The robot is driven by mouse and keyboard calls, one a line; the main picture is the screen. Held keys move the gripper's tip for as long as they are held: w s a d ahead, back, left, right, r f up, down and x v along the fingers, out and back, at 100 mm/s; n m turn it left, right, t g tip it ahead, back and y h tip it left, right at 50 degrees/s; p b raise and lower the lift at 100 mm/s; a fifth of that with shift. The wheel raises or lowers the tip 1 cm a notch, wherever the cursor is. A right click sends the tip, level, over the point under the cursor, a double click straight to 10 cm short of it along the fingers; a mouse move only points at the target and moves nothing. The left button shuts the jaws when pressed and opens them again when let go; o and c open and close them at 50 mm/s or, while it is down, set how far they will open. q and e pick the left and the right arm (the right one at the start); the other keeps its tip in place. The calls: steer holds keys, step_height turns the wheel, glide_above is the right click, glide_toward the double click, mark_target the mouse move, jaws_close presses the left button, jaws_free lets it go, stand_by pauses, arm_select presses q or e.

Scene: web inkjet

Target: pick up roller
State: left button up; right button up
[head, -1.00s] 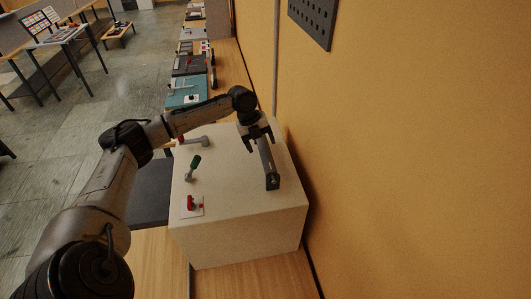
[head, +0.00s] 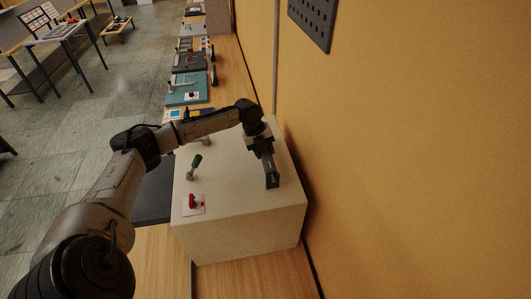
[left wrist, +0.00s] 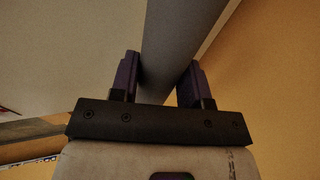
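The roller (head: 268,168) is a dark grey bar on top of the pale box-shaped machine (head: 235,220), with a dark bracket at its near end. My left gripper (head: 262,151) is over the far part of the roller and hides that part in the head view. In the left wrist view the roller (left wrist: 173,45) runs between the two dark fingers of the left gripper (left wrist: 162,82). The fingers stand apart on either side of it, with a gap showing at the right finger. My right gripper is not in view.
A green-handled lever (head: 195,166) and a red switch on a white plate (head: 194,203) are on the machine's left side. An orange wall (head: 400,150) is close on the right. Several other devices stand on the bench behind, including a teal panel (head: 187,88).

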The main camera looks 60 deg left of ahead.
arm_select(q)
steer(key=c, duration=0.7)
steer(key=shift+c, duration=0.2)
